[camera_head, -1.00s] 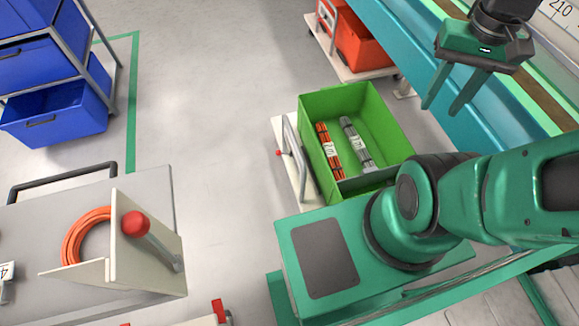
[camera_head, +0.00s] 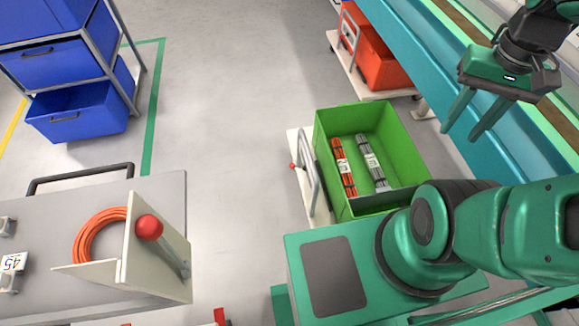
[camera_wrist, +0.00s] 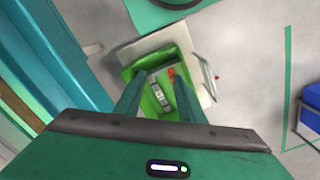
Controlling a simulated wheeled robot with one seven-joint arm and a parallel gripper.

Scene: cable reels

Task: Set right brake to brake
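A lever with a red knob (camera_head: 149,228) stands on a cream bracket (camera_head: 160,265) at the lower left in the head view. The lever runs from the knob down to the right, to a pivot on the bracket. I cannot tell whether this is the right brake or which setting it is in. No brake lettering is readable. My gripper (camera_head: 462,138) hangs at the upper right, far from the lever, its two fingers apart with nothing between them. In the wrist view my gripper (camera_wrist: 160,88) points towards a green bin, and the lever is not seen.
An orange cable coil (camera_head: 100,235) is beside the bracket on a grey surface (camera_head: 150,190). The green bin (camera_head: 410,150) holds orange and grey cable bundles on a small cart. Blue drawers (camera_head: 80,110) stand upper left, a teal bench (camera_head: 420,60) upper right. The floor between is clear.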

